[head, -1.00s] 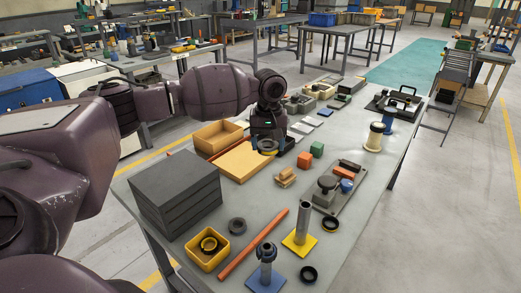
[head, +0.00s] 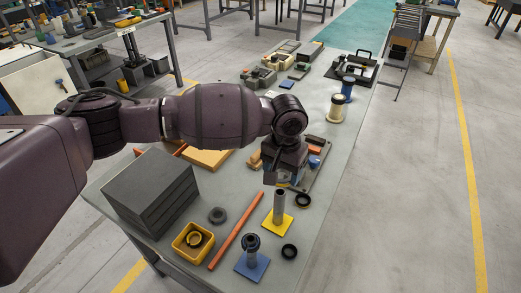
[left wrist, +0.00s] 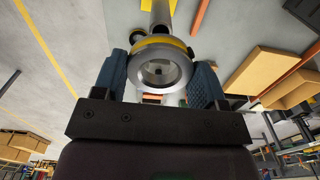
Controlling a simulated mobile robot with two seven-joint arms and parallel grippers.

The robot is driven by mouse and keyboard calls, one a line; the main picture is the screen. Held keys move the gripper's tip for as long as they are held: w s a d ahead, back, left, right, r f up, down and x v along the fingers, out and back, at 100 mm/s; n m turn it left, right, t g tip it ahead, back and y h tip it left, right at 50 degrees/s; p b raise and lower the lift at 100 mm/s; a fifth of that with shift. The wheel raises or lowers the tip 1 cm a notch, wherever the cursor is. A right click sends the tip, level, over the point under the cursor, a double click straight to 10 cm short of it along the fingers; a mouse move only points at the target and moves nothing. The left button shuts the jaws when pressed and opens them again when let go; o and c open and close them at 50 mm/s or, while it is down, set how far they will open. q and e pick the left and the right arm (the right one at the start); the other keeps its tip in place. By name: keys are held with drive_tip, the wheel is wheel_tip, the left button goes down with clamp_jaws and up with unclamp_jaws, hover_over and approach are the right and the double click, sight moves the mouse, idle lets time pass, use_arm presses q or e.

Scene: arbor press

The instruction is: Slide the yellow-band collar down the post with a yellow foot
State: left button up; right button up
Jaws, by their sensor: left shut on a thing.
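My left gripper (head: 281,182) is just above the top of the grey post (head: 279,207), which stands upright on a yellow foot (head: 270,229). In the left wrist view its blue fingers (left wrist: 160,75) are shut on the yellow-band collar (left wrist: 143,74), a grey ring with a yellow band. The post also shows beyond the collar in that view (left wrist: 160,14). The collar is mostly hidden in the head view. I cannot tell whether the post tip is inside its bore. My right gripper is out of view.
A post on a blue foot (head: 251,267) with a dark collar stands nearby. Black rings (head: 289,251), an orange bar (head: 236,231), a yellow bin (head: 208,249) and a grey block stack (head: 150,190) are around. The fixture (head: 322,166) lies close behind my gripper.

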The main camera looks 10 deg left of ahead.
sight(280, 192)
use_arm(q)
drive_tip(key=shift+w+a+r, duration=0.1)
drive_tip(key=shift+w+a, duration=0.1)
drive_tip(key=shift+s+d+m, duration=0.1)
drive_tip(key=shift+d+m, duration=0.15)
drive_tip(key=shift+m, duration=0.15)
drive_tip(key=shift+d+b, duration=0.1)
drive_tip(key=shift+b, duration=0.2)
drive_tip(key=shift+f, duration=0.35)
drive_tip(key=shift+f+b, duration=0.7)
drive_tip(key=shift+b, duration=0.35)
drive_tip(key=shift+f+b, duration=0.7)
drive_tip(key=shift+b, duration=0.1)
drive_tip(key=shift+f+b, duration=0.65)
drive_tip(key=shift+b, duration=0.1)
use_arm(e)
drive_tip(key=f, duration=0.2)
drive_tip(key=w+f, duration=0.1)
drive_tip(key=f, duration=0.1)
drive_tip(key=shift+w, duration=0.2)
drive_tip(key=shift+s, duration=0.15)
